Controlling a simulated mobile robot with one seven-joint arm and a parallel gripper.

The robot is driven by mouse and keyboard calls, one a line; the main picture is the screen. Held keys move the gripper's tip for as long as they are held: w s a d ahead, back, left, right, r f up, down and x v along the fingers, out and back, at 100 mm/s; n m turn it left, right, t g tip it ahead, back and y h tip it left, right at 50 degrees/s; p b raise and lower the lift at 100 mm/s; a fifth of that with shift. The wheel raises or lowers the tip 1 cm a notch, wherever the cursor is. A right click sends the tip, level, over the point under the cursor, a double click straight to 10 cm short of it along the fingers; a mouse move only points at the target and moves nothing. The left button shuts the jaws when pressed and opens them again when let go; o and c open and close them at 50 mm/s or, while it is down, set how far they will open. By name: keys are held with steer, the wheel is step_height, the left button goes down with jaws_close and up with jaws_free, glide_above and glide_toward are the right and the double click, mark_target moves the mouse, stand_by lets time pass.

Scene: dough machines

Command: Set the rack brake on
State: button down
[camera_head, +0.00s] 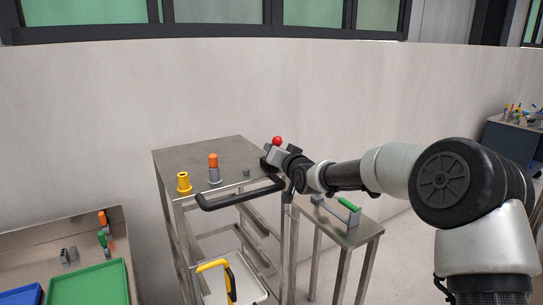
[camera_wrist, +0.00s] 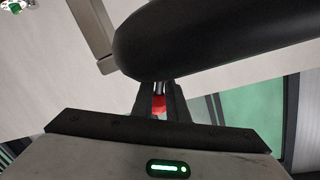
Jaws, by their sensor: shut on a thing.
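The steel rack (camera_head: 205,158) stands against the wall, with a black push handle (camera_head: 240,195) along its front top edge. A red ball knob (camera_head: 277,140) shows at the rack's right top corner; I take it to be the brake lever's. My gripper (camera_head: 270,157) is at that corner, just below the knob in the picture. In the wrist view, my gripper (camera_wrist: 159,98) is shut on a small red piece (camera_wrist: 159,104) with a pale stem. The black handle also fills the top of the wrist view (camera_wrist: 220,35). The lever's lower part is hidden.
On the rack top are a yellow piece (camera_head: 183,182), an orange-topped grey cylinder (camera_head: 214,170) and a small grey block. A side table (camera_head: 368,229) with a green-handled tool (camera_head: 348,205) stands right. A bench with green and blue trays is at lower left.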

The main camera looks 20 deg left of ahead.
steer(key=shift+w+d+r+m, duration=0.2)
steer(key=shift+w+d+m, duration=0.05)
steer(key=shift+m, duration=0.25)
steer(key=c, duration=1.7)
jaws_free()
steer(key=shift+d, duration=0.15)
steer(key=shift+f, duration=0.15)
steer(key=shift+s+b, duration=0.2)
steer(key=shift+b, duration=0.1)
steer(key=b+v, duration=0.1)
steer(key=v, duration=1.6)
steer(key=shift+c, duration=0.6)
